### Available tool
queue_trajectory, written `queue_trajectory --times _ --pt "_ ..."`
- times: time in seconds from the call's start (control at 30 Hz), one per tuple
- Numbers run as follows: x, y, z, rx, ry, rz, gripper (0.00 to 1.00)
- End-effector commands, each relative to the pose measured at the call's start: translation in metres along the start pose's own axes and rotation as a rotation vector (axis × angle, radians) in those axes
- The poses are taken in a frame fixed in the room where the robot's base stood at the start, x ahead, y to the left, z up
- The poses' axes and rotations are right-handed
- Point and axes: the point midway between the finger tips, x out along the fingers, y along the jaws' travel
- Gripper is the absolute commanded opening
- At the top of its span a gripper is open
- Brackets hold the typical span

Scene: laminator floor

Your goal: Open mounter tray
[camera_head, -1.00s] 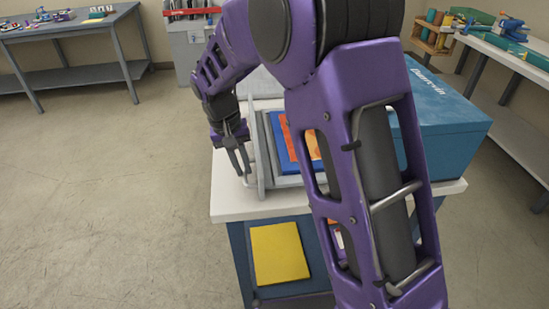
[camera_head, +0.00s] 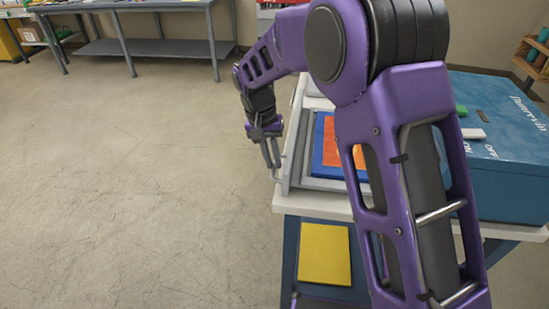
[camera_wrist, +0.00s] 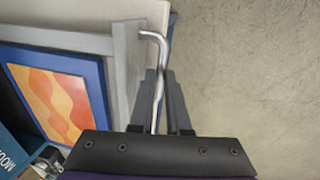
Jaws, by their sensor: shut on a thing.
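The mounter tray is grey and slides out of the blue mounter (camera_head: 510,150), at the left side of the machine. Its upright front panel (camera_head: 293,135) stands close to the left edge of the white tabletop. An orange picture in a blue frame (camera_wrist: 62,90) lies in the tray and also shows in the head view (camera_head: 328,140). My gripper (camera_head: 274,160) is at the outer side of the front panel. In the wrist view, its fingers (camera_wrist: 166,85) are shut on the bent metal handle (camera_wrist: 152,37). My arm hides part of the tray and mounter.
The white tabletop (camera_head: 310,207) carries the mounter. A yellow panel (camera_head: 324,254) lies on the shelf below. Open floor (camera_head: 130,180) lies to the left. A grey workbench (camera_head: 150,47) stands at the back left.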

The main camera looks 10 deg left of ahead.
Motion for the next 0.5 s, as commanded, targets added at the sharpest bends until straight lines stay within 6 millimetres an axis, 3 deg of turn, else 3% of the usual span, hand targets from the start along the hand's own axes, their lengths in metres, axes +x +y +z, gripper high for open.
queue_trajectory --times 0.03,0.07,0.13,0.5 --pt "-0.0009 0.0002 -0.0008 0.0 0.002 -0.001 0.0" --pt "-0.0009 0.0003 -0.0008 0.001 0.002 -0.001 0.17" --pt "-0.0008 0.0004 -0.0008 0.001 0.002 -0.001 0.27" --pt "-0.0053 0.0005 -0.0006 0.0 0.002 -0.001 0.27"
